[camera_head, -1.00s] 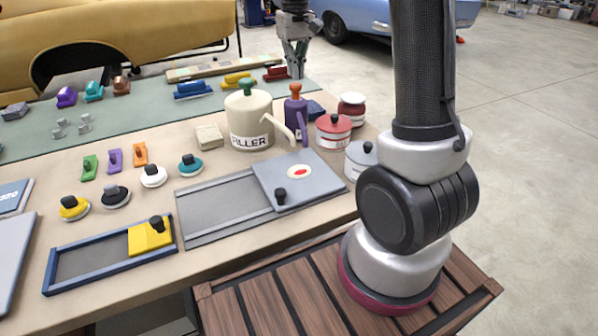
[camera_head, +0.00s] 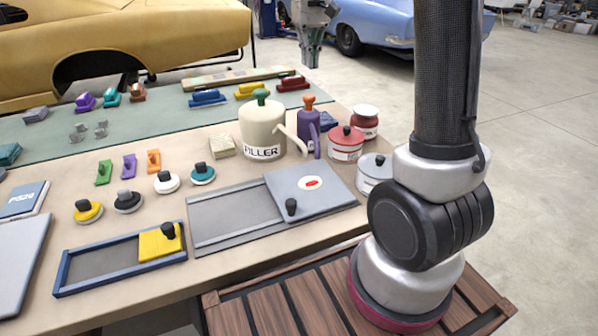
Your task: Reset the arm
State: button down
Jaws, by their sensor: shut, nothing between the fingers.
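My gripper (camera_head: 311,52) is at the top of the head view, pointing down, with its fingers together and nothing held. It appears in front of the blue car, above and beyond the back right part of the workbench (camera_head: 180,290). It looks clear of the bench things. My arm rises on the right side of the view, and its upper part runs out of the picture.
On the bench stand a cream FILLER can (camera_head: 262,130), a purple bottle (camera_head: 309,128), a red-lidded tin (camera_head: 346,143) and a grey tray with a sliding lid (camera_head: 310,190). Several coloured sanding blocks lie at the back. A yellow car shell (camera_head: 150,40) stands behind.

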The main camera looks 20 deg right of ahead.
jog(key=shift+w, duration=0.1)
jog(key=s+d+t, duration=0.2)
jog(key=s+t, duration=0.2)
jog(key=s, duration=2.4)
jog(key=shift+d+f, duration=0.2)
jog(key=shift+f, duration=0.1)
